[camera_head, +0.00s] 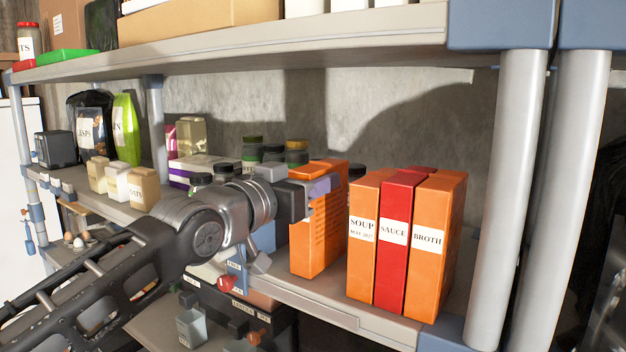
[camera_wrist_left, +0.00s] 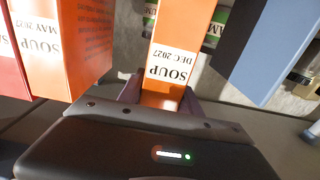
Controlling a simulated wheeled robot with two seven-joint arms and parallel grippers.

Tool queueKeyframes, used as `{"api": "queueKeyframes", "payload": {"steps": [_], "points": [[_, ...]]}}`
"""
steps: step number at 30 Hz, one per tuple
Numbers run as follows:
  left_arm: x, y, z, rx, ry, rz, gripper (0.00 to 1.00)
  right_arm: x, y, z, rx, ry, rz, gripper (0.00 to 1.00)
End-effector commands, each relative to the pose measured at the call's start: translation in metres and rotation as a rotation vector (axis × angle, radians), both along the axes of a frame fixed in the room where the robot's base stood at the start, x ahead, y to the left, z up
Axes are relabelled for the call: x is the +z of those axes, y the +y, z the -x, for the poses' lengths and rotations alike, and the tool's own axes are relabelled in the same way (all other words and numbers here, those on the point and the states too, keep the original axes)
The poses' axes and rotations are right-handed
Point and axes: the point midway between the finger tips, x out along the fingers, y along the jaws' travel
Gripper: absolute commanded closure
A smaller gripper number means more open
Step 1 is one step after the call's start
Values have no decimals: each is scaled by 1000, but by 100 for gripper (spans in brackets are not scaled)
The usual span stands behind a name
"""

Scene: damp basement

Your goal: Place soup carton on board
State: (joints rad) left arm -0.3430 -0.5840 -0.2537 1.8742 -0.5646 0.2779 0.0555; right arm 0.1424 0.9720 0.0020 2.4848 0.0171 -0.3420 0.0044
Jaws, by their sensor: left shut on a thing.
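My left gripper (camera_head: 312,186) is shut on an orange soup carton (camera_head: 318,245), which stands upright at the shelf. In the left wrist view this soup carton (camera_wrist_left: 180,45) sits between the fingers (camera_wrist_left: 160,92), with its label reading SOUP DEC 2027. I cannot tell whether its base touches the shelf. A second orange carton (camera_head: 361,270), labelled SOUP MAY 2027, stands just to its right, apart from it. I cannot tell which surface is the board; the cartons are at the grey middle shelf (camera_head: 345,308). My right gripper is out of view.
A red sauce carton (camera_head: 392,270) and an orange broth carton (camera_head: 430,265) stand right of the second soup carton, near grey posts (camera_head: 510,200). A blue box (camera_head: 268,238) and several jars (camera_head: 297,157) are left of and behind my gripper. An upper shelf (camera_head: 330,32) overhangs.

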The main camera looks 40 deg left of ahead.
Motion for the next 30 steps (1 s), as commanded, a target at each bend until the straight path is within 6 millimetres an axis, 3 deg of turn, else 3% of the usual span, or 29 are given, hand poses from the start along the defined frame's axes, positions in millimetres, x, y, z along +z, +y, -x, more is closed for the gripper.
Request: {"api": "queueKeyframes", "payload": {"steps": [2,3,10,22,30], "points": [[-2,0,0,0,-4,0,100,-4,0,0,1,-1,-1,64],[-2,0,0,0,0,0,57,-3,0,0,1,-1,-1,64],[-2,0,0,0,0,0,38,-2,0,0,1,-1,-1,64],[2,0,1,0,0,0,37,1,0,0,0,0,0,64],[-2,0,45,1,-5,2,37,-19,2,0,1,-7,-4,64]]}}
